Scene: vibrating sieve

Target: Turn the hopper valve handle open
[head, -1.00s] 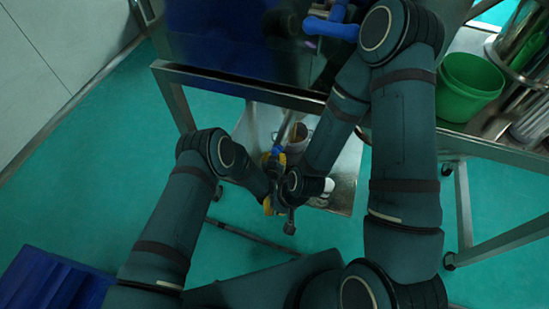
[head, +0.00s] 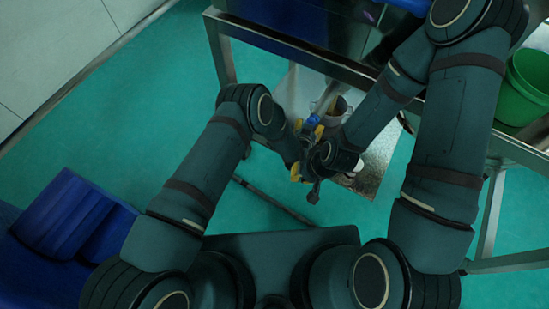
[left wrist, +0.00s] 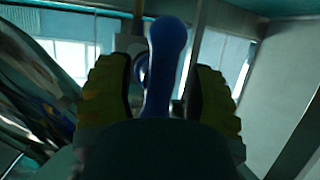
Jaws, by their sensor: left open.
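The blue valve handle (head: 313,119) shows beside my left gripper (head: 306,126), below the edge of the steel frame in the head view. In the left wrist view the blue handle (left wrist: 166,50) is a rounded lever standing between the two yellow fingers of my left gripper (left wrist: 160,95). The fingers are apart, with a gap visible on both sides of the handle. My right gripper (head: 300,172) is close beside the left one, with a yellow part showing. Its fingertips are mostly hidden by the wrist, so its opening is unclear.
A steel frame (head: 290,47) stands over the valve area. A green bucket (head: 528,85) is on the bench at right. A metal plate (head: 380,155) lies below the grippers.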

